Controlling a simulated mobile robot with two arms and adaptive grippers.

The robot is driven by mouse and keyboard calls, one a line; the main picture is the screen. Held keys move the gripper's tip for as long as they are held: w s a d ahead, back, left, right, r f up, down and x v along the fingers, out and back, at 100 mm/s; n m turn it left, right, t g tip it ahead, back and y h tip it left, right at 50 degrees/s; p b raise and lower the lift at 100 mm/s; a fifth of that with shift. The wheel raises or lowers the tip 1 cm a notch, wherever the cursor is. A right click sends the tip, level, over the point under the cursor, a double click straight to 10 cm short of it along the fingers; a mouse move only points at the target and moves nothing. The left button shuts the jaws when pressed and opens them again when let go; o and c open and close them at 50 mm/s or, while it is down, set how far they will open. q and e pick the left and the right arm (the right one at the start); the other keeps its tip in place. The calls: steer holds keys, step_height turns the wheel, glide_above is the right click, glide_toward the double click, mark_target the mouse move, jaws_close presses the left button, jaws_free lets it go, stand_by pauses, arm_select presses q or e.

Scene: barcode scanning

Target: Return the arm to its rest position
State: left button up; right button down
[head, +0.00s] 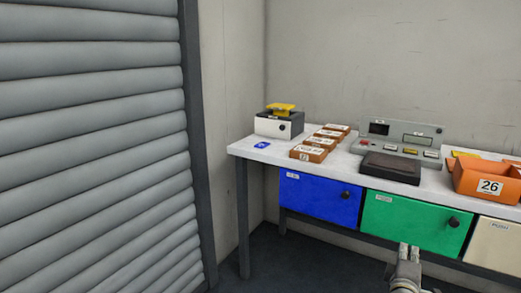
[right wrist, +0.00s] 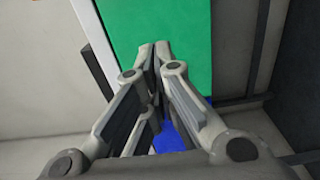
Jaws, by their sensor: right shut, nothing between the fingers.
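My right gripper (head: 409,252) shows at the bottom right of the head view, in front of the green drawer (head: 410,222) under the table. It also shows in the right wrist view (right wrist: 154,48), where its fingertips are together and nothing is between them. The green drawer face (right wrist: 182,45) is beyond the fingertips there. I cannot tell the exact gap between fingertips and drawer. My left gripper is in neither view.
The white table (head: 330,172) holds a scale-like box (head: 279,127), a blue card (head: 262,145), several brown boxes (head: 308,153), a grey console (head: 395,143) and an orange bin (head: 487,178). A blue drawer (head: 318,198) and a grey shutter (head: 90,150) are left; dark floor lies below.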

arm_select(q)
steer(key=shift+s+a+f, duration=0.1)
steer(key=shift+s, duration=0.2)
